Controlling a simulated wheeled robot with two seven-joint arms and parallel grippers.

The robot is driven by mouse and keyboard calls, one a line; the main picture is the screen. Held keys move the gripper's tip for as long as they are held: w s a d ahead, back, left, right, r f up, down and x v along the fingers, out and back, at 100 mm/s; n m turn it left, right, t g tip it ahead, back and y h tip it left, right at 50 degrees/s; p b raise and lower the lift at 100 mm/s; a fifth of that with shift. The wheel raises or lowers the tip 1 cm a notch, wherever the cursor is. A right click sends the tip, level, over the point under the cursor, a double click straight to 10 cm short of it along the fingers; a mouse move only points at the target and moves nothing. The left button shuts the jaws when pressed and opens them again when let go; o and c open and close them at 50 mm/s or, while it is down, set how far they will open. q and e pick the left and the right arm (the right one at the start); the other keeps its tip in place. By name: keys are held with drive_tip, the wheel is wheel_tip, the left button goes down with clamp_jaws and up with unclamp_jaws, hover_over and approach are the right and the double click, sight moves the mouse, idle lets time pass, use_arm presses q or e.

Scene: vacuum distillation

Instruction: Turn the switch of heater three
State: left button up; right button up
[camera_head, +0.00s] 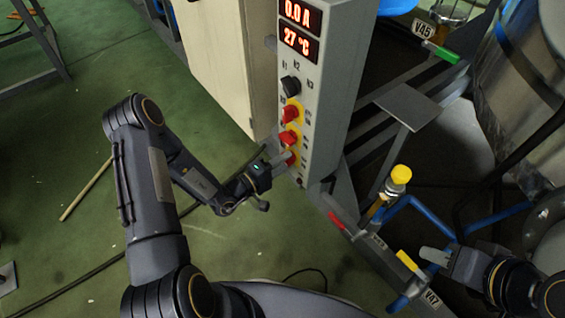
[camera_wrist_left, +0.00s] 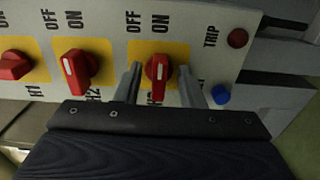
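The heater three switch (camera_wrist_left: 158,67) is a red knob with a white mark on a yellow plate, the third red knob along in the left wrist view. In the head view this switch (camera_head: 291,158) is the lowest red knob, partly hidden by my left gripper (camera_head: 279,162). In the left wrist view my left gripper (camera_wrist_left: 159,86) is open, with one finger on each side of the knob and small gaps showing. The heater two switch (camera_wrist_left: 78,68) and heater one switch (camera_wrist_left: 14,65) are beside it. My right gripper (camera_head: 437,257) is at lower right, away from the panel; its opening is unclear.
The grey control panel (camera_head: 335,90) has lit displays reading 0.0 A and 27 °C and a black knob (camera_head: 290,86). A blue button (camera_wrist_left: 221,94) and a dark red TRIP light (camera_wrist_left: 237,38) are near one finger. Blue pipes and valves stand right of the panel.

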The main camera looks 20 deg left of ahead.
use_arm(q)
drive_tip(key=p+v, duration=0.1)
drive_tip(key=v, duration=0.6)
drive_tip(key=shift+s+a, duration=0.25)
drive_tip(key=shift+s, duration=0.1)
drive_tip(key=s+d+r+m+g+h, duration=0.25)
drive_tip(key=s+r+m+g, duration=0.3)
drive_tip(key=r, duration=0.35)
drive_tip(key=s+d+r+m+g+h, duration=0.2)
drive_tip(key=s+d+r+m+g, duration=0.3)
drive_tip(key=r, duration=0.5)
drive_tip(key=s+a+r+n+t+y, duration=0.2)
drive_tip(key=s+a+r+y, duration=0.2)
drive_tip(key=s+a+y, duration=0.55)
wheel_tip(320, 180, up, 29)
drive_tip(key=s+y+p, duration=0.1)
drive_tip(key=y+p, duration=0.1)
drive_tip(key=p, duration=2.7)
drive_tip(key=shift+s+d+p, duration=0.25)
drive_tip(key=shift+p, duration=0.05)
